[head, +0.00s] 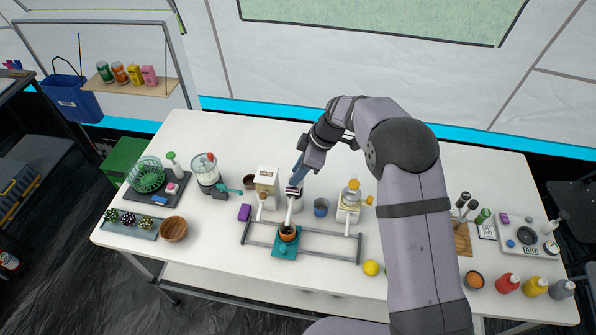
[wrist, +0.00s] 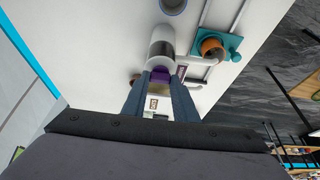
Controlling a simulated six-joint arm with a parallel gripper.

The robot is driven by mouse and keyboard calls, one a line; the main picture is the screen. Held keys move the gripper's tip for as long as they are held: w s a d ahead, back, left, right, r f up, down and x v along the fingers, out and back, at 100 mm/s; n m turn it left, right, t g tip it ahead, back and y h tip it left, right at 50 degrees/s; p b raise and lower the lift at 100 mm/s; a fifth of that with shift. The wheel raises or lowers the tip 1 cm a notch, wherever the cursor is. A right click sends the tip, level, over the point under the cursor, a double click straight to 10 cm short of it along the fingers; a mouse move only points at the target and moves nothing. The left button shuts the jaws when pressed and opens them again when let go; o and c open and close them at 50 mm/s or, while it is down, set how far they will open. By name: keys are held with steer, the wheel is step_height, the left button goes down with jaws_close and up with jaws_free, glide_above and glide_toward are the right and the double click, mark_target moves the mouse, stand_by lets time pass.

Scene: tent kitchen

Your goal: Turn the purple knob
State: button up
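A purple knob (wrist: 161,74) shows in the wrist view between my fingertips, at the near end of a white cylinder with a dark band (wrist: 160,40). My gripper (wrist: 162,80) is open, its two blue-grey fingers apart with the purple part between the tips. I cannot tell whether they touch it. In the head view my gripper (head: 294,184) points down over the middle of the table, just above the white cylinder (head: 283,205). The fingers and cylinder hide the knob there.
A teal stand with an orange cup (head: 288,240) stands in front, on a grey rail frame. A white dispenser with a label (head: 266,182) is close on the left, a blue cup (head: 321,207) on the right.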

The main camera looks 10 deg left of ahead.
steer(key=c, duration=0.3)
steer(key=shift+c, duration=0.2)
steer(key=shift+f+m+b, duration=0.1)
steer(key=shift+m+b, duration=0.3)
steer(key=shift+b, duration=0.15)
